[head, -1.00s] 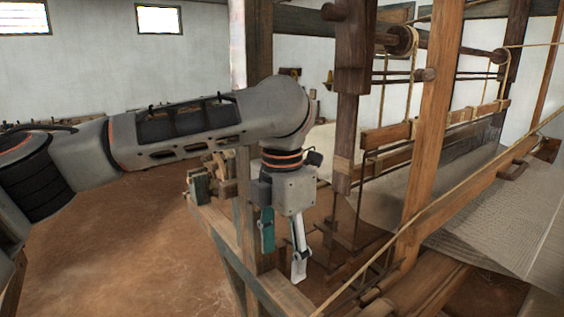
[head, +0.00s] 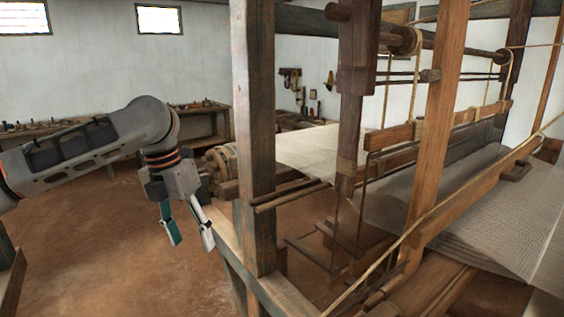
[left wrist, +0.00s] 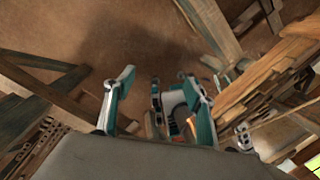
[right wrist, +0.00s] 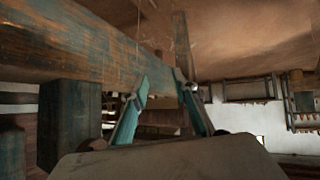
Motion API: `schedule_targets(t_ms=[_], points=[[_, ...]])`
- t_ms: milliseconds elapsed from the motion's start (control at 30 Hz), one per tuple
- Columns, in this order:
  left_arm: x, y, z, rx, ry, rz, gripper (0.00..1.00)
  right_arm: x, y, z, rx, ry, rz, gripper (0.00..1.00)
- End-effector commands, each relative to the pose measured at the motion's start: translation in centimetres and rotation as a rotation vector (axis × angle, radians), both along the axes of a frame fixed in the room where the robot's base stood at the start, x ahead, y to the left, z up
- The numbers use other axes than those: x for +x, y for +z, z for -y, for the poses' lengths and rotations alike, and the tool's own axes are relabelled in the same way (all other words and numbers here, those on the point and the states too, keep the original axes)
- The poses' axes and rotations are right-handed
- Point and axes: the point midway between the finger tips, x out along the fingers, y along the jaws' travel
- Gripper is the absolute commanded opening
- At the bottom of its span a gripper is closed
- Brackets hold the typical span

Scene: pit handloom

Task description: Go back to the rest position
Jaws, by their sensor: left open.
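My left gripper (head: 191,244) hangs at the left of the loom's near post in the head view, fingers pointing down and apart, with nothing between them. The left wrist view also shows this gripper (left wrist: 158,78) open above the brown floor. My right gripper is outside the head view. In the right wrist view my right gripper (right wrist: 161,82) has its fingertips apart, with nothing visible between them. A weathered blue-grey beam (right wrist: 90,45) runs close by its fingers.
The loom's near post (head: 253,150) and low side rail (head: 275,292) stand right of my left gripper. White cloth (head: 318,150) stretches behind the post. A tool bench (head: 205,123) stands by the back wall. Open floor (head: 100,250) lies at the left.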

Motion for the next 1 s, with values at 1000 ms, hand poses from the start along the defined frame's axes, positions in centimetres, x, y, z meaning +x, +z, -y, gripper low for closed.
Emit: schedule_targets(t_ms=[1000], points=[[-2.6,-33.8,3.4,-0.605,1.478,-0.186,0.55,-0.1,-0.1,0.6,-0.012,0.003,-0.001,0.28]])
